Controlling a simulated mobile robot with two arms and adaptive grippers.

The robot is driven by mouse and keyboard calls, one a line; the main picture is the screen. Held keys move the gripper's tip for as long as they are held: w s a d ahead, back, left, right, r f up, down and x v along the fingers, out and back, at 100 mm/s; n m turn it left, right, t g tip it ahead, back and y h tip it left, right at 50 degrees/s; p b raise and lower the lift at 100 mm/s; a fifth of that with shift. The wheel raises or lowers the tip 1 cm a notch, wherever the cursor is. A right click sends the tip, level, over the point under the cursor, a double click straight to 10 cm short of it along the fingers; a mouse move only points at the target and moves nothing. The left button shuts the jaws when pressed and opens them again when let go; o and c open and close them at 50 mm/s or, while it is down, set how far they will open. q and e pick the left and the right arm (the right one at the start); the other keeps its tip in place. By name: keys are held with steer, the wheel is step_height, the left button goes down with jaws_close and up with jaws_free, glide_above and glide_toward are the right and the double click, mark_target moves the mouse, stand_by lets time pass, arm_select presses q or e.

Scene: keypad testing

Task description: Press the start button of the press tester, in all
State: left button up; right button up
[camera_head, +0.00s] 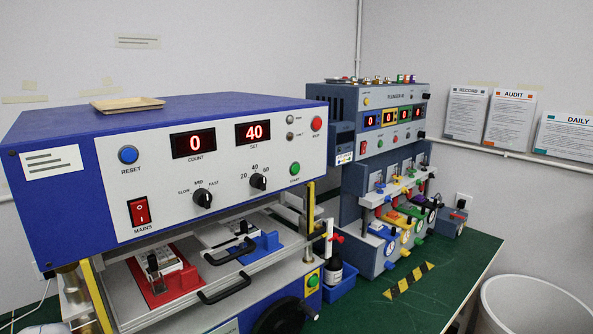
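The press tester (226,180) is a large blue machine with a white front panel, filling the left half of the head view. Its green start button (295,168) sits at the panel's right end, below the red stop button (316,123). The count display (194,142) reads 0 and the set display (253,132) reads 40. A second green button (313,280) is on a box low at the machine's right side. Neither of my grippers shows, and nothing covers the panel.
A red fixture (165,283) and a blue fixture (262,244) sit in the tester's lower bay, with black handles in front. A second machine (385,110) with several coloured stations stands to the right. A white bin (530,305) stands beyond.

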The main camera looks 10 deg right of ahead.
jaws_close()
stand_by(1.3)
